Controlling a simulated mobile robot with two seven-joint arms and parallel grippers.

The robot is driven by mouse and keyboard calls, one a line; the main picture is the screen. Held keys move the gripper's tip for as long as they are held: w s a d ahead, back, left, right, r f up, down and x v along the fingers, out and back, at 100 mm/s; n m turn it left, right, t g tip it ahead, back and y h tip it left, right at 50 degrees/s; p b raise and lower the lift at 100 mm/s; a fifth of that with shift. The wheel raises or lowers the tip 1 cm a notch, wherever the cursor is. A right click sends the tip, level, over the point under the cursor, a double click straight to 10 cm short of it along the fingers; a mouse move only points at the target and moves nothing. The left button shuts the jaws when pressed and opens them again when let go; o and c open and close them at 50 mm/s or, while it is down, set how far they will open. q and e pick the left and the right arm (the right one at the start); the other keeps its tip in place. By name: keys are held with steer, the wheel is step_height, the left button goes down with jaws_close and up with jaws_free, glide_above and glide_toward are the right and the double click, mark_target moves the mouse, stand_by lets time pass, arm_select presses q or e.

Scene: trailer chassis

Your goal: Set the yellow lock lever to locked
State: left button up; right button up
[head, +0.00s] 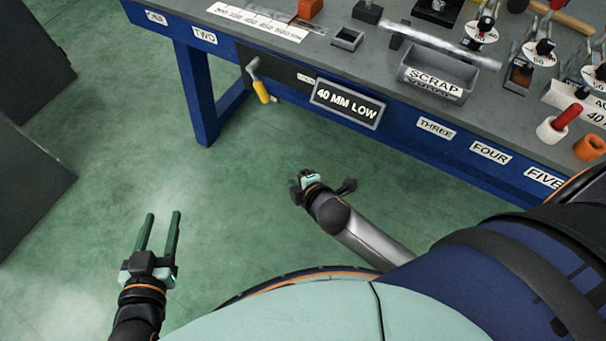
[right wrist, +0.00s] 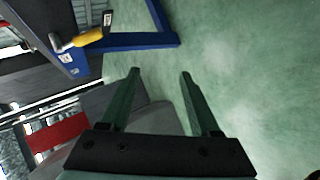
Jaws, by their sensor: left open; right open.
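The yellow lock lever (head: 262,91) is on the front edge of the workbench, left of the "40 MM LOW" sign. Its grey arm runs from a pivot near the top, and the yellow grip hangs down, tilted slightly right. In the right wrist view the lever (right wrist: 89,37) shows at the upper left, beyond my fingers. My right gripper (head: 295,166) is below and right of the lever, apart from it; the right wrist view shows its two fingers (right wrist: 160,72) open and empty. My left gripper (head: 164,214) is open and empty over the floor at the lower left.
The blue workbench (head: 225,60) crosses the top, with a leg left of the lever. A small label (head: 305,78), too small to read surely, sits between lever and sign (head: 347,104). A scrap bin (head: 437,76) and several tools stand on top. The green floor before the bench is clear.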

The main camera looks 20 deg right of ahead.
steer(key=shift+s+d+r+m+g+y+p, duration=0.15)
steer(key=shift+s+r+m+p, duration=0.3)
steer(key=shift+s+m, duration=0.35)
steer(key=shift+s+r+m+g+y+p, duration=0.1)
steer(key=shift+s+r+m+g+p, duration=0.15)
steer(key=shift+s+m+p, duration=0.4)
steer(key=shift+s+d+r+m+g+y+p, duration=0.1)
steer(key=shift+s+r+m+p, duration=0.25)
steer(key=shift+s+m, duration=0.6)
steer(key=shift+w, duration=0.1)
